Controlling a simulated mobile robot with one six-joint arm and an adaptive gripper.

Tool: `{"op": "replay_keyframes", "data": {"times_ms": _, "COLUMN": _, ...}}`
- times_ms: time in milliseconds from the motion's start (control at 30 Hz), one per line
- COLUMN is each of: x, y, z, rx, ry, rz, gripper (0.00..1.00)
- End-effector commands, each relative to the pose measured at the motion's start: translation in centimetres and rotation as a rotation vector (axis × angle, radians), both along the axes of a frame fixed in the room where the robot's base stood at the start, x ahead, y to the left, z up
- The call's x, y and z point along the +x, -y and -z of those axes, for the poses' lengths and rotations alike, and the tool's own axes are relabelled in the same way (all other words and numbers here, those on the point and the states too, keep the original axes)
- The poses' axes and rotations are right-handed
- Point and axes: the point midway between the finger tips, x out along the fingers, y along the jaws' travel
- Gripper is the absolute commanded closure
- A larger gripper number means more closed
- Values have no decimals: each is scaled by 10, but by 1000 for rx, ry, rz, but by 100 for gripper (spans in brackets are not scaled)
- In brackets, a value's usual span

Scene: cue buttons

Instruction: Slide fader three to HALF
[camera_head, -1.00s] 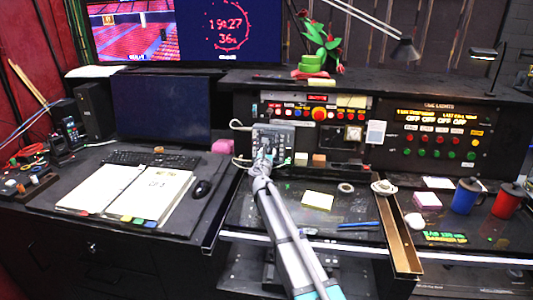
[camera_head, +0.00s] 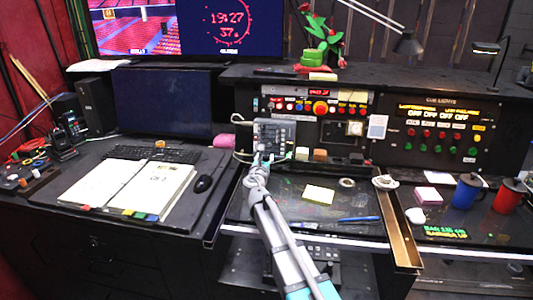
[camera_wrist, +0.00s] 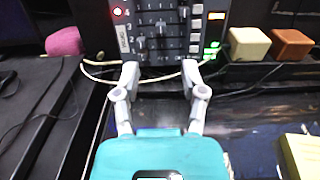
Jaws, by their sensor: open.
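A dark grey fader panel (camera_head: 274,136) stands upright at the left end of the console. In the wrist view the fader panel (camera_wrist: 158,28) shows several slots with sliders and number marks at its left edge; its top is cut off. I cannot tell which slider is fader three or where it sits. My gripper (camera_head: 262,162) is just in front of the panel's lower edge. In the wrist view my gripper (camera_wrist: 160,74) has its two fingers spread on either side of the panel's lower part, with nothing between them.
Pale cables (camera_wrist: 95,66) run from the panel's lower sides. A pink block (camera_wrist: 65,41) lies to the left. A cream block (camera_wrist: 248,43) and a brown block (camera_wrist: 291,46) stand to the right. A yellow note pad (camera_head: 319,195) lies on the desk below.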

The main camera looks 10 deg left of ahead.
Motion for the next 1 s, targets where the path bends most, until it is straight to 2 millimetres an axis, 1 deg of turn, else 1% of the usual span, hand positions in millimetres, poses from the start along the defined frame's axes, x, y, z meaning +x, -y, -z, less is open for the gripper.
{"op": "replay_keyframes", "data": {"times_ms": 33, "x": -10, "y": 1, "z": 0, "rx": 0, "ry": 0, "rz": -1, "gripper": 46}}
{"op": "replay_keyframes", "data": {"times_ms": 100, "x": -18, "y": 1, "z": 0, "rx": 0, "ry": 0, "rz": 0, "gripper": 46}}
{"op": "replay_keyframes", "data": {"times_ms": 300, "x": -30, "y": 0, "z": 0, "rx": 0, "ry": 0, "rz": 2, "gripper": 46}}
{"op": "replay_keyframes", "data": {"times_ms": 1000, "x": -31, "y": 0, "z": 0, "rx": 0, "ry": 0, "rz": 2, "gripper": 46}}
